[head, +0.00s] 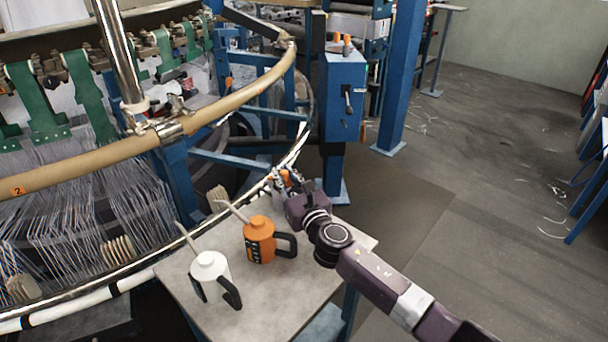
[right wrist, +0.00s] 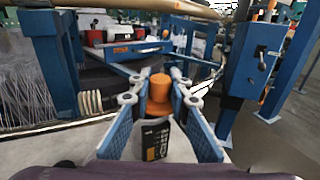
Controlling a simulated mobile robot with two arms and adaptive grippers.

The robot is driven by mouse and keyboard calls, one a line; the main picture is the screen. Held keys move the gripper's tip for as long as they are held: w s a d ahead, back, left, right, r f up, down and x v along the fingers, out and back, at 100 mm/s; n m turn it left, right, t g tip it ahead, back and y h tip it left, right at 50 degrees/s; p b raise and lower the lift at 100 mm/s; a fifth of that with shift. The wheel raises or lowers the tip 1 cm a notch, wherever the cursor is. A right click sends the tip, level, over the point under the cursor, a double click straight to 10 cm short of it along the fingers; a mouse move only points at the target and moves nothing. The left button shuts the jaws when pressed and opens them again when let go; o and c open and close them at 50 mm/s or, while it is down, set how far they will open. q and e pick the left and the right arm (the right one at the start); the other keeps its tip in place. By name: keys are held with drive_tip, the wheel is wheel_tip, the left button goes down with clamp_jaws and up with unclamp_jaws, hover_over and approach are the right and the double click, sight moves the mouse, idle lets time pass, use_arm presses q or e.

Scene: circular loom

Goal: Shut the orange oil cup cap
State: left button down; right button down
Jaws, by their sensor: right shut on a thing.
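My right gripper (head: 284,178) is above the far edge of the small grey table in the head view. In the right wrist view, its two blue-padded fingers (right wrist: 160,84) are closed around an orange cap (right wrist: 158,82). Below the cap are a wider orange collar and a pale oil cup body (right wrist: 156,140) with a black label between the fingers. In the head view the fingers hide most of the cup, and only a bit of orange shows. I cannot tell whether the cap is fully seated. My left gripper is not in view.
An orange oil can (head: 260,240) stands upright on the table (head: 285,310), left of my right gripper. A white oil can (head: 210,272) stands nearer on the table. The loom's rail (head: 90,168) curves behind them. A blue control box (head: 344,95) stands beyond the gripper.

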drive_tip(key=shift+d, duration=0.1)
drive_tip(key=c, duration=1.8)
unclamp_jaws()
drive_tip(key=shift+w, duration=0.1)
drive_tip(key=shift+o, duration=0.2)
drive_tip(key=v, duration=1.2)
